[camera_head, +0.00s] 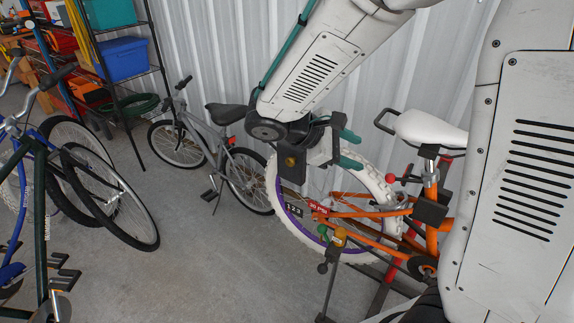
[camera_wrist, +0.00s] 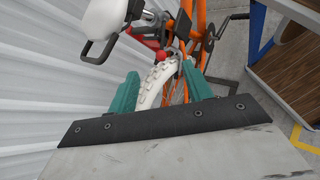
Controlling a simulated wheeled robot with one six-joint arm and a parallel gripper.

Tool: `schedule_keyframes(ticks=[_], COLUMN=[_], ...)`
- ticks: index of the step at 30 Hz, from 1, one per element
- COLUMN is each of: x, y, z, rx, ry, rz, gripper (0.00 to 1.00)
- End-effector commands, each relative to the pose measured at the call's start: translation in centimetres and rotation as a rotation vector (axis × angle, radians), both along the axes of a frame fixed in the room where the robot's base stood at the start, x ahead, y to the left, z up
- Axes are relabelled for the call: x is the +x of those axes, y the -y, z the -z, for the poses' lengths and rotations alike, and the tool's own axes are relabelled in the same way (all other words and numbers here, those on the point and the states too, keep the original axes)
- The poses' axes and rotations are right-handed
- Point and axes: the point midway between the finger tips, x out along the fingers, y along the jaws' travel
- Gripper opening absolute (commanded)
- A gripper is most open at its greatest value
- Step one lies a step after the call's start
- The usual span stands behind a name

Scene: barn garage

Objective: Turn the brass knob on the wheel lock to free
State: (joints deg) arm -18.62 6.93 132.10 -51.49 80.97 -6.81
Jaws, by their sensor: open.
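The orange bicycle (camera_head: 345,214) has a rear wheel with a white knobbly tire (camera_head: 283,222) and a purple rim. A small brass-coloured piece (camera_head: 340,237) shows low in front of this wheel, beside a dark upright; I cannot tell for sure whether it is the lock's knob or how it is turned. My gripper (camera_head: 353,149) is over the top of the tire with its teal fingers apart. In the wrist view my open gripper (camera_wrist: 163,88) has the white tire (camera_wrist: 158,78) showing between and beyond its fingers. No brass knob is clear there.
A red ball-shaped knob (camera_head: 389,178) is right of the tire, below the white saddle (camera_head: 428,130). A grey bicycle (camera_head: 215,148) stands behind left, and more bicycles (camera_head: 105,200) stand further left. The corrugated wall (camera_head: 215,50) is close behind. The middle floor is clear.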

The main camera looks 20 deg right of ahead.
Motion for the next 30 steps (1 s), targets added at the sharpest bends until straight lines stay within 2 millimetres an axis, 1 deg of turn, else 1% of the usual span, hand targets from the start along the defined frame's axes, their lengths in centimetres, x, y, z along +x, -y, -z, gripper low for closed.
schedule_keyframes(ticks=[1,3,5,6,8,9,13,15,18,21,23,26,30], x=[1.8,4.3,6.3,7.6,9.4,10.4,13.0,13.9,14.7,15.1,15.4,16.1,17.4], y=[-0.8,-2.0,-3.2,-4.1,-5.7,-6.7,-10.0,-11.6,-13.1,-13.8,-13.8,-12.8,-10.9], z=[1.3,2.8,4.2,5.3,7.1,8.3,12.1,13.8,15.6,16.5,16.8,16.8,16.8], rx=[-0.068,-0.157,-0.235,-0.285,-0.359,-0.406,-0.534,-0.586,-0.637,-0.663,-0.669,-0.671,-0.669], ry=[-0.052,-0.11,-0.155,-0.184,-0.226,-0.251,-0.315,-0.338,-0.359,-0.368,-0.37,-0.372,-0.371], rz=[-0.075,-0.18,-0.271,-0.334,-0.426,-0.486,-0.657,-0.73,-0.802,-0.84,-0.849,-0.849,-0.848], gripper=[0.5,0.5,0.5,0.5,0.5,0.5,0.5,0.5,0.5,0.5,0.5,0.5,0.5])
